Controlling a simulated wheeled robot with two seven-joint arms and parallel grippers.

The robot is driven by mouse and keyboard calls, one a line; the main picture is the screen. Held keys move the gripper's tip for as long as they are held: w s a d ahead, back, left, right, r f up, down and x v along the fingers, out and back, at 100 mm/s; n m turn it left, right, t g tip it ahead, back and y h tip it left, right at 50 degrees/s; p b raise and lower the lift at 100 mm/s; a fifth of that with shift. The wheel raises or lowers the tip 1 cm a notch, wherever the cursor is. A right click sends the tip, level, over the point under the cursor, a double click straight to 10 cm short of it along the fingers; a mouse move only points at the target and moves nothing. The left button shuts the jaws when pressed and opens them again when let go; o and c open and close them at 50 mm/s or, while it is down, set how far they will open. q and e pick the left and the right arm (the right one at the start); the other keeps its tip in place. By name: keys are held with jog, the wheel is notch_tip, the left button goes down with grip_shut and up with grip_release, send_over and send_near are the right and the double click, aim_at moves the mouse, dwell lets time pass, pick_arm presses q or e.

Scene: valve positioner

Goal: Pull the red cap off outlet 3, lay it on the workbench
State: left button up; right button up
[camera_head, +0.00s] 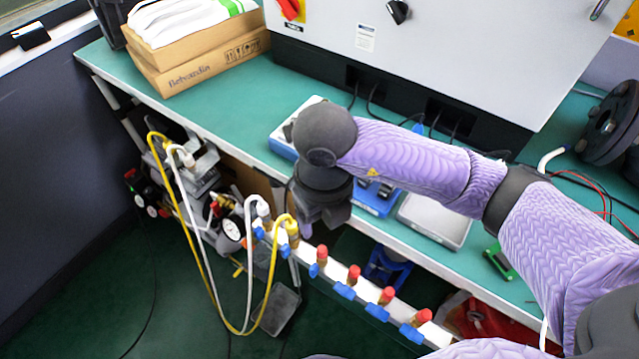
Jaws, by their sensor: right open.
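A white manifold pipe (338,270) runs in front of the green workbench (245,118) and slopes down to the right. Several outlets on it bear red caps, among them the leftmost red cap (322,253), a second red cap (354,273), a third red cap (387,295) and the rightmost red cap (421,317). No outlet numbers are legible, so I cannot tell which is outlet 3. My right gripper (307,231) points down above the manifold's left part, just up and left of the leftmost cap. It is open, and nothing shows between its fingers. My left gripper is out of view.
Yellow and white hoses (228,322) loop down from the manifold's left end. Blue valve handles (344,291) line its front. A silver scale (436,218) and blue devices (376,199) stand on the bench.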

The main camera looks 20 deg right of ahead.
aim_at(322, 249)
jog(key=f+b, duration=0.2)
jog(key=f, duration=0.3)
jog(key=f+b, duration=0.2)
jog(key=f, duration=0.2)
jog(key=shift+s+f, duration=0.2)
jog(key=shift+f, duration=0.2)
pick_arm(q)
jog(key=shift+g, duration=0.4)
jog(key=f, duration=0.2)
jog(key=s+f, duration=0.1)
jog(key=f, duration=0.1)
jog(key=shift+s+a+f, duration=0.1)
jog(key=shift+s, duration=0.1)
pick_arm(e)
jog(key=shift+c, duration=0.3)
grip_shut()
